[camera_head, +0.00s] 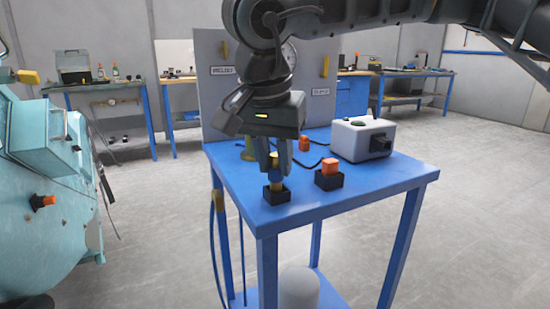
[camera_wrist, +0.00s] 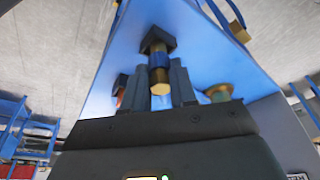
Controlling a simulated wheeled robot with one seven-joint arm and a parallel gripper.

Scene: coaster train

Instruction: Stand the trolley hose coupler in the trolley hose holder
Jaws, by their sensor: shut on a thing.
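The coupler (camera_head: 274,173) is a brass piece with a blue band, upright between the fingers of my gripper (camera_head: 279,172). In the wrist view the coupler (camera_wrist: 159,74) sits between the two dark fingers of my gripper (camera_wrist: 160,80). The holder (camera_head: 277,195) is a small black square block near the front left of the blue trolley top (camera_head: 345,193). The coupler's lower brass end appears to be inside the opening of the holder, which also shows in the wrist view (camera_wrist: 160,33). The exact depth is hidden.
A second black block with an orange plug (camera_head: 329,170) stands just right. A grey box with a green button (camera_head: 362,138) is behind it. A brass flanged piece (camera_head: 249,151) stands back left. A blue hose (camera_head: 212,245) hangs at the left edge. A teal machine (camera_head: 45,215) is left.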

